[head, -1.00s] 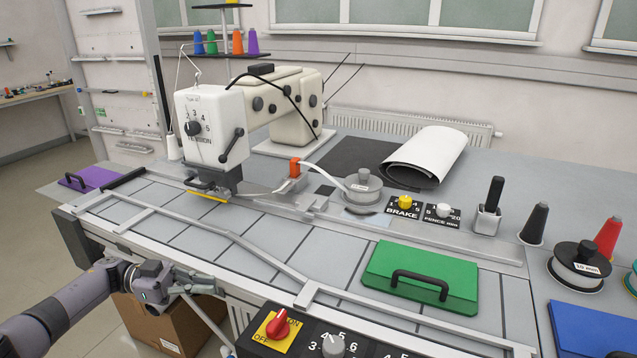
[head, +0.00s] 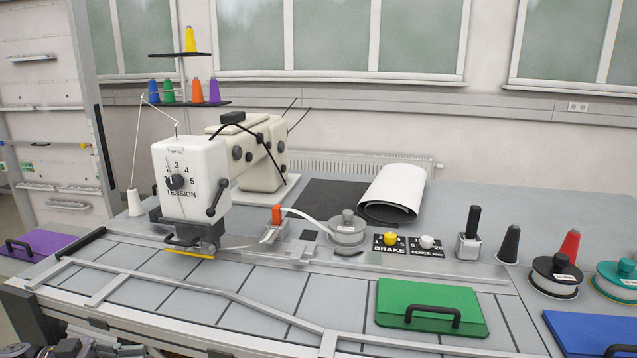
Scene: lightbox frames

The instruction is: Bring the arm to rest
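Only a small part of my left arm (head: 75,349) shows, at the bottom left corner of the head view, below the front edge of the sewing table. Its gripper fingers are not visible in this view. My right arm and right gripper are not in view. The sewing machine (head: 188,178) with its tension dial stands on the table (head: 235,300), and no part of my arms touches it.
A green plate with a black handle (head: 430,300) lies at the front right, with a blue plate (head: 590,335) beside it. A purple plate (head: 40,243) is at the left. Knobs (head: 390,238), spools (head: 555,275) and cones (head: 509,245) line the right.

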